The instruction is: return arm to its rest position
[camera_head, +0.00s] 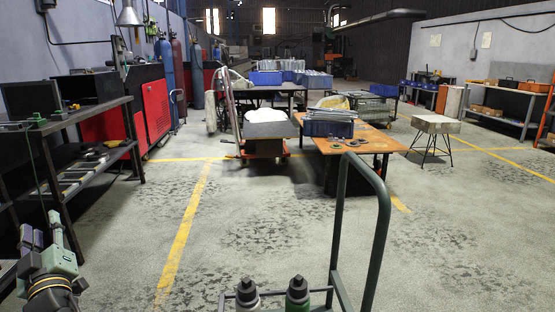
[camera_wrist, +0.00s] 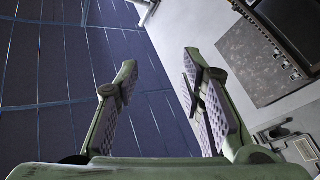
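My gripper (camera_head: 40,232) shows at the lower left of the head view, raised beside the dark workbench at the left, its fingers pointing up. In the wrist view my gripper (camera_wrist: 160,62) has its two green fingers with purple-grey pads spread wide apart. Nothing is between them, so it is open and empty. Most of my arm is outside the frame.
A dark workbench (camera_head: 82,125) stands close beyond my gripper. An orange-topped table (camera_head: 375,140) holds a blue crate (camera_head: 318,129) and small metal parts. A green tubular handle (camera_head: 381,220) and two bottles (camera_head: 247,293) (camera_head: 297,293) are at the front. The floor between is clear.

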